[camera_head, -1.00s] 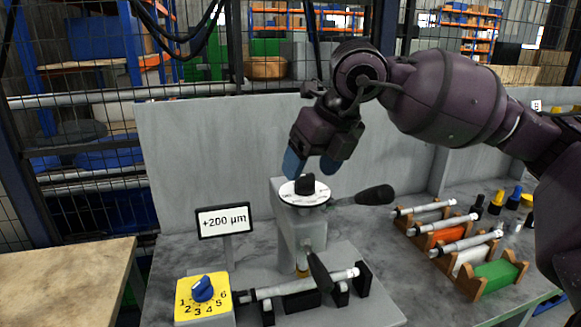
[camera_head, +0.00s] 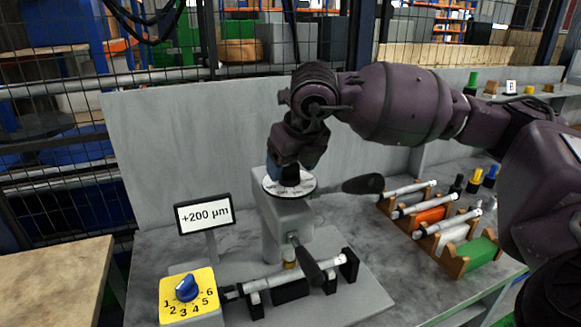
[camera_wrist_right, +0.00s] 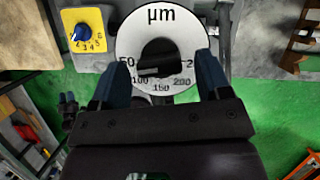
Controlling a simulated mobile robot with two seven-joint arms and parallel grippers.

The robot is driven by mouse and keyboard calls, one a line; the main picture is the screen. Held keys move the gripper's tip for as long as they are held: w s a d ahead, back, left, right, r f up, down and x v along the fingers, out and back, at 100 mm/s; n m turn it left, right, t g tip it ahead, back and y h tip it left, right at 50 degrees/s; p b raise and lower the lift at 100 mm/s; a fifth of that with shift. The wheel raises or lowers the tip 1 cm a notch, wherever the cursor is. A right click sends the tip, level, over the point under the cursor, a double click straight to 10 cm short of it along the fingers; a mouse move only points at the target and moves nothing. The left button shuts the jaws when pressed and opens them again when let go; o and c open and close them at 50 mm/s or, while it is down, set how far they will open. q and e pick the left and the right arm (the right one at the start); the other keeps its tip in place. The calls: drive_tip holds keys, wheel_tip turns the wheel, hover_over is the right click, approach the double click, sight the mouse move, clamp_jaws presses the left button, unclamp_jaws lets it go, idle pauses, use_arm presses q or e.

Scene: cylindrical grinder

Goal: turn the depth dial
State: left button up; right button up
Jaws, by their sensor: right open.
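The depth dial (camera_head: 274,184) is a white disc with printed numbers and a black knob (camera_head: 290,175), on top of the grey grinder post (camera_head: 283,222). In the right wrist view the white disc (camera_wrist_right: 160,30) reads "µm" with marks such as 100, 150 and 200, and its black knob (camera_wrist_right: 158,58) lies between my fingers. My right gripper (camera_head: 290,168) is down at the knob, seen from the head; its blue fingers (camera_wrist_right: 156,75) stand open on either side, apart from the knob. The display (camera_head: 203,214) reads +200 µm. My left gripper is not seen.
A yellow selector box (camera_head: 170,298) with a blue knob (camera_head: 187,287) stands front left. A shaft (camera_head: 275,281) lies on supports in front. Wooden racks (camera_head: 455,263) with shafts stand at right. A grey panel (camera_head: 165,150) stands behind.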

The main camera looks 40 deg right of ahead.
drive_tip(key=shift+w+f, duration=0.25)
drive_tip(key=shift+f, duration=0.35)
drive_tip(key=shift+c, duration=0.4)
drive_tip(key=c, duration=0.8)
